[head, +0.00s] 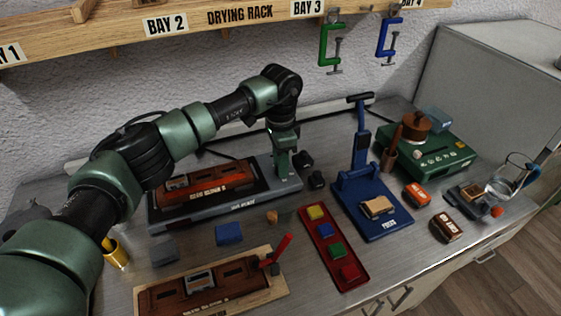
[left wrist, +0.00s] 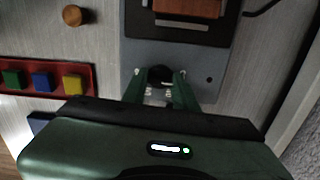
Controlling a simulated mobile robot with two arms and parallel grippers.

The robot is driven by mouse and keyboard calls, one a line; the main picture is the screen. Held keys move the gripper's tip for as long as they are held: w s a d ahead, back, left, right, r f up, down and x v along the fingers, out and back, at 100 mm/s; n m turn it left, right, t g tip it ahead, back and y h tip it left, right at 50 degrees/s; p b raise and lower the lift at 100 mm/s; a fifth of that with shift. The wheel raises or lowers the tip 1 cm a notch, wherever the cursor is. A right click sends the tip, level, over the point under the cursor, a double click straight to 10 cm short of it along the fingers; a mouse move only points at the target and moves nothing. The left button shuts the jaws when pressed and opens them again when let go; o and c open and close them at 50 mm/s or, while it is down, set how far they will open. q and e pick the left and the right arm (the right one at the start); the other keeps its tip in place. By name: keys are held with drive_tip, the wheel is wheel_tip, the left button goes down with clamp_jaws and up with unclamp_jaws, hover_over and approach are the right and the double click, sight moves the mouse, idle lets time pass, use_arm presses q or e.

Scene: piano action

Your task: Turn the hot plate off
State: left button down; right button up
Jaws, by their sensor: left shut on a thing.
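My left gripper (head: 284,150) reaches down onto the right end of a long grey apparatus (head: 240,206) that carries a red-brown block (head: 208,187). In the left wrist view its fingers (left wrist: 162,84) are shut on a dark round knob (left wrist: 160,74) on the grey base (left wrist: 206,62). The knob's marking is hidden. A green box (head: 432,158) with a brown pot (head: 416,121) on top stands at the back right, away from the gripper; it looks like a heater, but I cannot tell for sure. My right gripper is not in view.
A blue press (head: 384,223) stands right of the gripper. A red tray (head: 322,230) of coloured blocks and a wooden board (head: 150,300) with a brown block lie in front. A wooden rack (head: 262,25) with hanging clamps runs overhead. A glass vessel (head: 503,183) stands near the right edge.

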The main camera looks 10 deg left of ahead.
use_arm(q)
drive_tip(key=shift+r+n, duration=0.1)
drive_tip(key=shift+n, duration=0.4)
drive_tip(key=c, duration=1.1)
unclamp_jaws()
wheel_tip(320, 180, up, 7)
drive_tip(key=shift+b, duration=0.75)
drive_tip(key=shift+r, duration=0.35)
